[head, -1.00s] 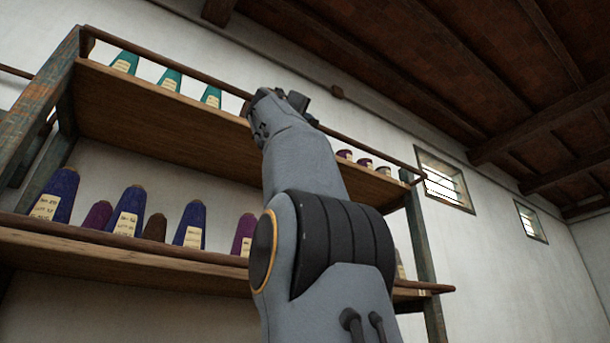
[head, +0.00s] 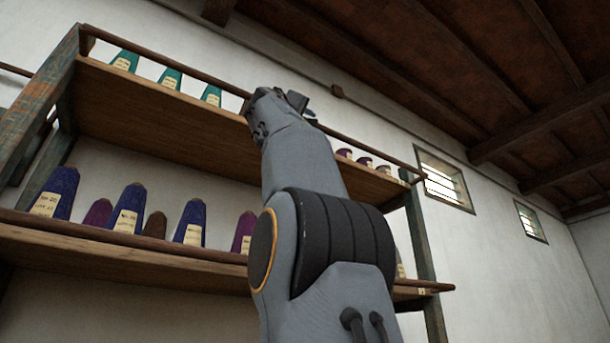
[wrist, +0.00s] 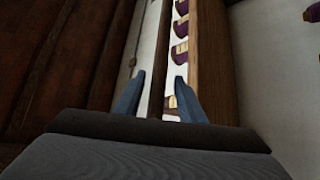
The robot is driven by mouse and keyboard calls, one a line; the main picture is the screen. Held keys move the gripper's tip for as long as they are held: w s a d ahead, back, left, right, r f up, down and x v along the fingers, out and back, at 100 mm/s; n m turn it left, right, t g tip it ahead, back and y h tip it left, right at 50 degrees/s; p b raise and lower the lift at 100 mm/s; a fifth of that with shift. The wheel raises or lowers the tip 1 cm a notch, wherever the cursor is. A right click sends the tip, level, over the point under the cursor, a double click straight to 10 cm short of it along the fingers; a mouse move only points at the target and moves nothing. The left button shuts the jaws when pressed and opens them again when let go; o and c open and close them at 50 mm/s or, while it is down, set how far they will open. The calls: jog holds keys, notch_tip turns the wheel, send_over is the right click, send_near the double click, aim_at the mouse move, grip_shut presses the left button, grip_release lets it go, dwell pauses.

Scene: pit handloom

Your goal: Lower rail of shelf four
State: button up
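The rail (head: 372,150) is a thin dark wooden bar along the front of the top shelf (head: 150,108), raised above its board. My gripper (head: 303,103) is up at the rail in the head view, mostly hidden behind my own arm. In the wrist view my gripper (wrist: 160,76) is open, with one blue-grey finger on each side of the rail (wrist: 161,45). The rail runs between the fingers, apart from both fingertips. Whether it reaches the palm is hidden.
Teal cones (head: 170,78) and small purple spools (head: 364,162) stand on the top shelf behind the rail. Blue, purple and brown cones (head: 126,210) stand on the shelf below (head: 120,249). Ceiling beams (head: 540,122) are overhead.

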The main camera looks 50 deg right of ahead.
jog(key=b+v, duration=0.4)
jog(key=v, duration=0.3)
jog(key=shift+a+f, duration=0.15)
jog(key=shift+a, duration=0.05)
dwell(0.4)
